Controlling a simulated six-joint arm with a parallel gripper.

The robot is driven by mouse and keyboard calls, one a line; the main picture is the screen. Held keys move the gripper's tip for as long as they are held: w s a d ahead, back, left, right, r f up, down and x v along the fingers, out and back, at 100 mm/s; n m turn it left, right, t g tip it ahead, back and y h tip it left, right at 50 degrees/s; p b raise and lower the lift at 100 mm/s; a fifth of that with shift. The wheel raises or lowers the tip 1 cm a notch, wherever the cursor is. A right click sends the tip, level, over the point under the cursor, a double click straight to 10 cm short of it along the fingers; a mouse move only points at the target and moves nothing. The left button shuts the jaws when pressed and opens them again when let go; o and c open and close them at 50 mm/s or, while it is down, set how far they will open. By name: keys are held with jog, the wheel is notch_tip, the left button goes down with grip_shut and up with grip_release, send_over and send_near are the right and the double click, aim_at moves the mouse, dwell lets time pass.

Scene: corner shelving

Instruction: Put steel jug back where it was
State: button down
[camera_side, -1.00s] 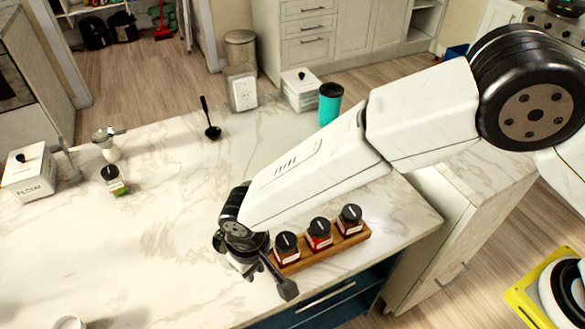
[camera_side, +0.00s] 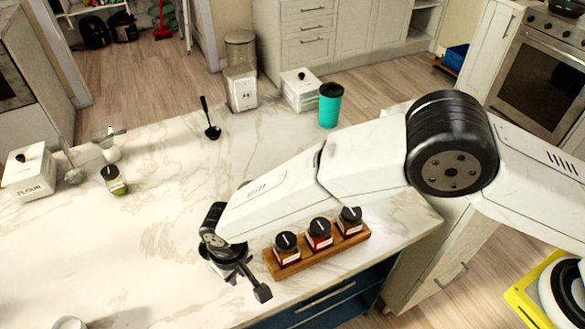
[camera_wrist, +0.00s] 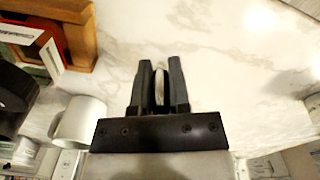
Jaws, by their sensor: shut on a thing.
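My gripper (camera_wrist: 161,85) is shut on a narrow, pale, rounded piece (camera_wrist: 159,87) that shows between its fingers in the wrist view. It looks like part of the steel jug, most of which is hidden by the fingers. In the side view my gripper (camera_side: 232,270) is low over the front of the marble counter (camera_side: 160,245), just left of the wooden jar rack. Whether the jug touches the counter there cannot be told.
The wooden rack (camera_side: 322,254) holds three dark-lidded jars right of my gripper. A white mug (camera_wrist: 78,122) shows at left in the wrist view. The counter's left middle is clear.

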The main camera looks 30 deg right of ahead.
jog(key=shift+f, duration=1.45)
jog(key=shift+f, duration=0.1)
jog(key=c, duration=0.6)
grip_release()
notch_tip(320, 180, up, 12)
jog(key=shift+r, duration=0.1)
jog(key=shift+d, duration=0.1)
